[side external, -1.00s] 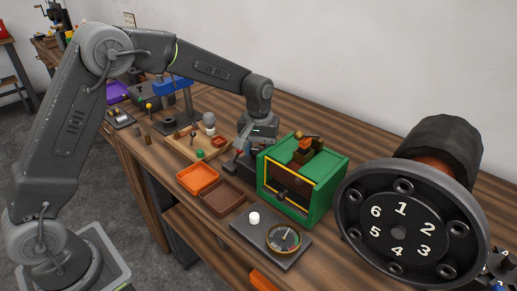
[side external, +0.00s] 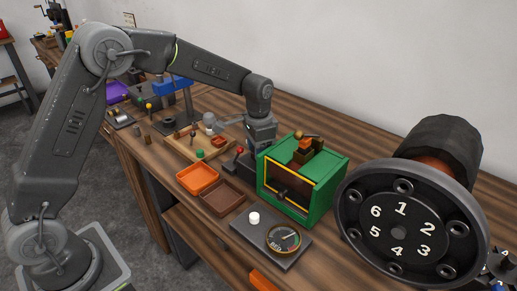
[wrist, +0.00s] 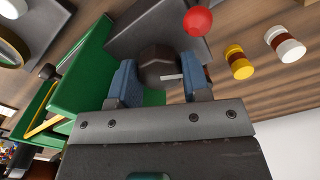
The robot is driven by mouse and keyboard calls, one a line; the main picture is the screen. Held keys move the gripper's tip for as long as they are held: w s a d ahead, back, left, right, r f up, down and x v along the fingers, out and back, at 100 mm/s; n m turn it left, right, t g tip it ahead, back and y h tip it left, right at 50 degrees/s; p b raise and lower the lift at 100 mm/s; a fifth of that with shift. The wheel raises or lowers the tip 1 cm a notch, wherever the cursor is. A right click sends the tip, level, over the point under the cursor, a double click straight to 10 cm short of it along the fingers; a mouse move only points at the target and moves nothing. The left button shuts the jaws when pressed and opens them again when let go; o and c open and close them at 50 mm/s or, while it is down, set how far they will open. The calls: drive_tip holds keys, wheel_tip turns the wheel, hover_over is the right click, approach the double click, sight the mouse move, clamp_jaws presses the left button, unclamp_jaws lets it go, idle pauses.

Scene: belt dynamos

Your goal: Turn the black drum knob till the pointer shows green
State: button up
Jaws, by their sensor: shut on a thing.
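The black drum knob (wrist: 160,66) sits between the blue fingertips of my gripper (wrist: 159,82), which is shut on it. A pale mark shows on the knob's face. In the side view the knob and my fingertips are hidden behind the green box, and only the gripper's body (side external: 262,132) shows. The round gauge (side external: 284,238) lies on a dark plate in front of the green box. Its pointer leans to the upper right; the gauge is too small to tell surely which colour it shows.
The green box (side external: 325,185) stands close beside my gripper. A red ball (wrist: 198,21) is near my fingertips, with yellow and white-topped pegs beyond. Orange (side external: 197,178) and brown (side external: 222,198) trays lie left of the box. A large numbered wheel (side external: 410,215) stands at the right.

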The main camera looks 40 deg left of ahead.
drive_tip(key=m, duration=0.4)
drive_tip(key=shift+m, duration=2.5)
drive_tip(key=o, duration=0.9)
wheel_tip(320, 180, up, 14)
drive_tip(key=shift+f, duration=0.1)
